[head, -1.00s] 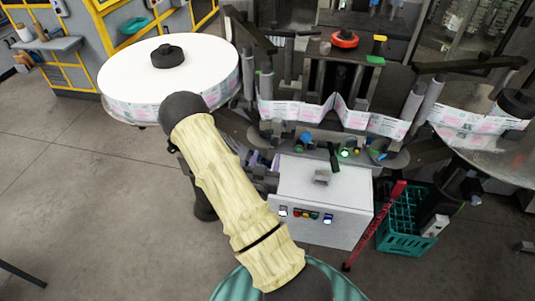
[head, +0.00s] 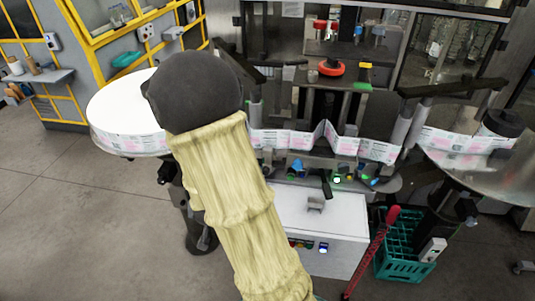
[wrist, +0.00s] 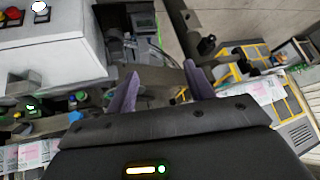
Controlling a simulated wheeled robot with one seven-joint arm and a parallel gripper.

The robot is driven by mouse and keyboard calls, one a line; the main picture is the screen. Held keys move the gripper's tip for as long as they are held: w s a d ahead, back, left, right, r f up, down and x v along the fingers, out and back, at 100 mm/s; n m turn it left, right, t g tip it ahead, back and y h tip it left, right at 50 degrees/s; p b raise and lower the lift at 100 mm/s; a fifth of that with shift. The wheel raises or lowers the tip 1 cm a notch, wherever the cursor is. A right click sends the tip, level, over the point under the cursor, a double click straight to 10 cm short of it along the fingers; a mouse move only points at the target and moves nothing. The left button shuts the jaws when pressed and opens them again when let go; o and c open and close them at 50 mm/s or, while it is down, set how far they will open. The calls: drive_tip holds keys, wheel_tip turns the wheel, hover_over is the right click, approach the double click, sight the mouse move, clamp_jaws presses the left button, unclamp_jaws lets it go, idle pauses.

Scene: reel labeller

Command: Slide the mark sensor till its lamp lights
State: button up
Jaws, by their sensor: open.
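The labeller's front carries a row of small fittings under the label web (head: 350,145). Among them are a blue knob (head: 296,168), a small green light (head: 337,180) and a black lever (head: 327,186). I cannot tell for sure which fitting is the mark sensor, or whether the green light is its lamp. In the wrist view a green light (wrist: 30,107) and a blue part (wrist: 76,116) show at left, off to the side of my gripper (wrist: 160,85). My gripper is open and empty, its two purple fingers apart. In the head view my arm hides it.
A white cabinet (head: 335,232) with a grey bracket on top and coloured buttons stands below the fittings. A white label reel (head: 115,105) is at left. A teal crate (head: 400,262) and a red-handled bar (head: 372,250) are at lower right. Open floor lies at left.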

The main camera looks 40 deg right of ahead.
drive_tip(key=s+a+r+n+g+y, duration=0.1)
drive_tip(key=s+a+r+n+g, duration=0.1)
drive_tip(key=s, duration=0.3)
drive_tip(key=s+a+r+n+g+y+b, duration=0.1)
drive_tip(key=s+a+r+n+g, duration=0.1)
drive_tip(key=s+a+r+n, duration=0.2)
drive_tip(key=shift+s+a+r+n+y, duration=0.2)
drive_tip(key=shift+s+r+n+y, duration=0.1)
drive_tip(key=shift+s, duration=0.6)
